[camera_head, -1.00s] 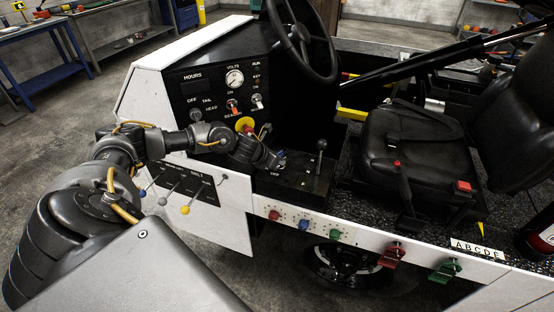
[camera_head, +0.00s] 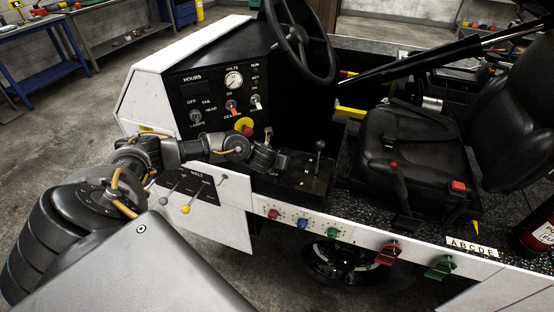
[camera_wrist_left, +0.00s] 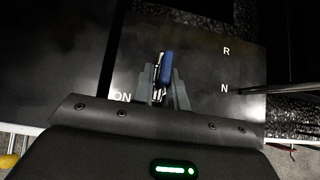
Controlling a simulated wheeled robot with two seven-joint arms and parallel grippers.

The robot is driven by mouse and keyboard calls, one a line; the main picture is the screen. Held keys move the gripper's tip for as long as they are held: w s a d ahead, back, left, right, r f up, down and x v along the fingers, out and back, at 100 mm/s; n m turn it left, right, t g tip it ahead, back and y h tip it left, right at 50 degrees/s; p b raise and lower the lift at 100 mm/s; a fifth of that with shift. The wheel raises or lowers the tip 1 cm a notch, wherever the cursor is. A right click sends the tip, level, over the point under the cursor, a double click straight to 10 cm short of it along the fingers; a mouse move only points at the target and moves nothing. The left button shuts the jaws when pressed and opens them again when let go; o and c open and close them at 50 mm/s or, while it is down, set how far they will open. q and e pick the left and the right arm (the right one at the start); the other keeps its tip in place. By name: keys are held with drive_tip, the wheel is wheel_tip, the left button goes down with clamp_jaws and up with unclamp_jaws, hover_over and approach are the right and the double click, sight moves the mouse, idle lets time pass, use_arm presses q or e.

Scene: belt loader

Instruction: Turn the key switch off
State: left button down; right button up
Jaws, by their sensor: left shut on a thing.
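The key switch, a key with a blue head (camera_wrist_left: 166,67), is on the black side console (camera_head: 298,180). My left gripper (camera_wrist_left: 164,88) is shut on the key, with one finger on each side of it in the left wrist view. The blue head stands roughly upright in that view, tilted slightly. An "ON" label shows at the left of the fingers; any "OFF" label is hidden. In the head view my left gripper (camera_head: 278,162) is at the console's left part and mostly hides the key. My right gripper is not in view.
A black lever (camera_head: 319,158) with "R" and "N" marks stands right of the key. The dashboard (camera_head: 222,95) with a red-and-yellow button (camera_head: 245,127) is behind my arm. Levers (camera_head: 178,192) are below it. The seat (camera_head: 415,150) is at the right.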

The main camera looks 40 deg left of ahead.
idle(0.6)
use_arm(q)
drive_tip(key=c, duration=1.4)
unclamp_jaws()
drive_tip(key=p+v, duration=0.3)
drive_tip(key=v, duration=0.7)
drive_tip(key=shift+s+d+r, duration=0.2)
drive_tip(key=shift+s+r, duration=0.05)
drive_tip(key=shift+r, duration=0.05)
